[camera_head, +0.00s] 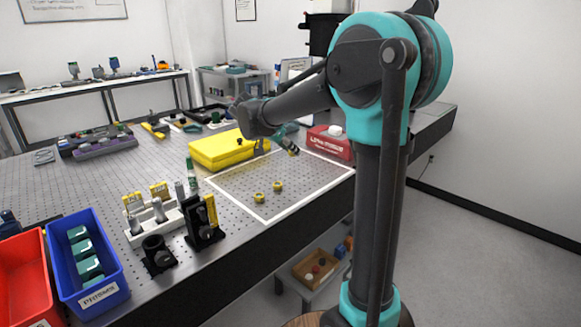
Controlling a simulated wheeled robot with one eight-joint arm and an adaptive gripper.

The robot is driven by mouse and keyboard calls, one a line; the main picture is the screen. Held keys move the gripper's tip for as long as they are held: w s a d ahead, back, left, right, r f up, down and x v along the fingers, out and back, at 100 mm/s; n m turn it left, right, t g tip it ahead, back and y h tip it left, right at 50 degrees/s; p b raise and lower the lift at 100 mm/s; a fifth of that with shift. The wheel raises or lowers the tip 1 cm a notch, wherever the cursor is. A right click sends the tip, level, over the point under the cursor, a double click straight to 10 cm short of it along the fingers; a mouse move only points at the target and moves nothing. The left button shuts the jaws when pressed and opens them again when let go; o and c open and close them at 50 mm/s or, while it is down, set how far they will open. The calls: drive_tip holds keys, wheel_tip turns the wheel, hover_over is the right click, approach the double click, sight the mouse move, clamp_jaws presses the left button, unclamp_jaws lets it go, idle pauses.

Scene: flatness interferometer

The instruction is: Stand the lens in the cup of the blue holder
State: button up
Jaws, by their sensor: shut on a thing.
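My gripper (291,147) is small and dark, partly behind my arm, above the back of the white-outlined area. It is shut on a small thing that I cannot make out. Two small brass-coloured round pieces, one nearer (259,197) and one farther (277,186), rest inside the outline, apart from my gripper. I cannot tell whether either is a lens. I cannot pick out a blue holder with a cup for certain. A black cup-shaped holder (157,256) stands near the front table edge.
The perforated table (130,175) carries a yellow case (220,148), a red box (330,142), a white rack (152,222) and a black upright stand (204,226). A blue bin (119,277) of prisms and a red bin (25,275) stand front left. The white-outlined area is mostly clear.

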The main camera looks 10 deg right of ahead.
wheel_tip(320, 180, up, 10)
idle(0.3)
wheel_tip(320, 180, down, 20)
idle(0.6)
drive_tip(key=o, duration=1.1)
drive_tip(key=shift+f, duration=0.1)
